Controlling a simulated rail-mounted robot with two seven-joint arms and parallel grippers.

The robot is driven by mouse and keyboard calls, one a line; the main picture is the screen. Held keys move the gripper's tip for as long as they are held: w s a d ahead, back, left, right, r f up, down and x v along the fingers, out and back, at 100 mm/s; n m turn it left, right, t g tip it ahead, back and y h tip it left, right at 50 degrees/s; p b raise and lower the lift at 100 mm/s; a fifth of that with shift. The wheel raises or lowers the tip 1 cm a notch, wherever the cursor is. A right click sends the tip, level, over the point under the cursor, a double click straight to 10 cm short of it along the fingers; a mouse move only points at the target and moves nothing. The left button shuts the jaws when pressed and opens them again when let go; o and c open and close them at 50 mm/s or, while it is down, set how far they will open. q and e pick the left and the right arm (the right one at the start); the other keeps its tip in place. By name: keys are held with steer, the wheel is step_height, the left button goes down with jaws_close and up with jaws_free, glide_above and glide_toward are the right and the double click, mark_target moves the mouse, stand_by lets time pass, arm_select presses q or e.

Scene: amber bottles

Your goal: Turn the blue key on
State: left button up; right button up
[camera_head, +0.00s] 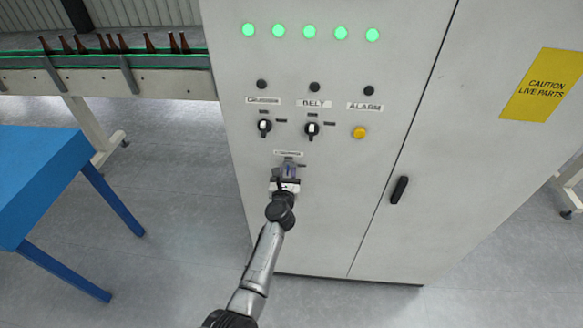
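The blue key (290,169) is a small bluish shape on the front of the grey cabinet, just below a small label under the two black switches. My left gripper (286,177) is right at the key and covers most of it. The key's angle is hidden, and I cannot tell whether the fingers touch it or are closed around it. My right gripper is not in view.
The cabinet (230,75) carries several lit green lamps (309,32), two black rotary switches (312,129), a yellow button (359,132) and a black door handle (399,190). A blue table (40,165) stands left. Behind it, a conveyor (160,83) carries amber bottles.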

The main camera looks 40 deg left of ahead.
arm_select(q)
steer(key=shift+w+a, duration=0.3)
steer(key=shift+w, duration=0.15)
jaws_close()
